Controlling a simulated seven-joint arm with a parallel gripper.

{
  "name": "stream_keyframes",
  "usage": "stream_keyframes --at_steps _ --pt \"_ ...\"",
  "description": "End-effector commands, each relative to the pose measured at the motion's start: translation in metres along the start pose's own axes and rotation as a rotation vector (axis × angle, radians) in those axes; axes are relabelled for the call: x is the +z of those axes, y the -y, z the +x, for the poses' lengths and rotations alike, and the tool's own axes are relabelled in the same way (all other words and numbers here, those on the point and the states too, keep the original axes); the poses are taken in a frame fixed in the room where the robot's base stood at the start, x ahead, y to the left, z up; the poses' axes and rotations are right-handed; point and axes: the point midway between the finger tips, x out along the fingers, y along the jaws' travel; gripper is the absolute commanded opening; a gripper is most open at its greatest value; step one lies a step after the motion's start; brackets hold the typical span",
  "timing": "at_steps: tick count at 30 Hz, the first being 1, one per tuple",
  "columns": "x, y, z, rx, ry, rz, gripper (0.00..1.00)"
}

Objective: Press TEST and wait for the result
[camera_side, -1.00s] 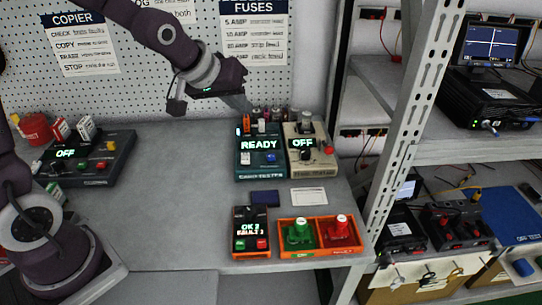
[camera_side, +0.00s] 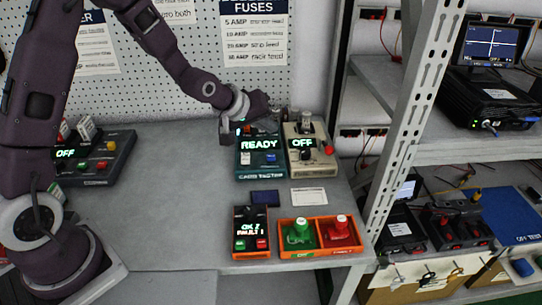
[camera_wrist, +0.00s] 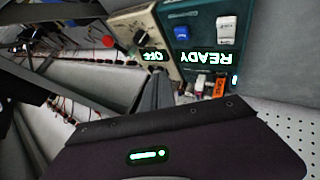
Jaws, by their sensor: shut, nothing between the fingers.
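The teal card tester (camera_side: 260,171) stands at the back of the bench, its display reading READY. It has a white button (camera_side: 246,158) and a blue button (camera_side: 270,158). In the wrist view the tester (camera_wrist: 206,45) is upside down, with the white button (camera_wrist: 227,27) and blue button (camera_wrist: 182,32) clear; no TEST lettering is legible. My gripper (camera_side: 268,123) is low over the tester's back edge, its tips largely hidden in the side view. In the wrist view my gripper's shut fingers (camera_wrist: 160,76) are empty, pointing between the tester and its neighbour. Contact cannot be told.
A beige unit (camera_side: 315,160) reading OFF stands right against the tester. An orange counter box (camera_side: 252,251) and an orange tray (camera_side: 309,254) with green and red parts sit in front. A metal shelf post (camera_side: 403,110) rises at right. The bench's middle left is clear.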

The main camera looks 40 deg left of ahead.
Motion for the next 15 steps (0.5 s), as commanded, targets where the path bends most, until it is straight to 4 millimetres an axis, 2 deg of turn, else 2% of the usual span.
stream_keyframes --at_steps 9,15 --pt "0.024 0.024 0.032 -0.002 0.003 0.0 0.0" --pt "0.03 0.03 0.041 -0.001 0.0 0.001 0.0"
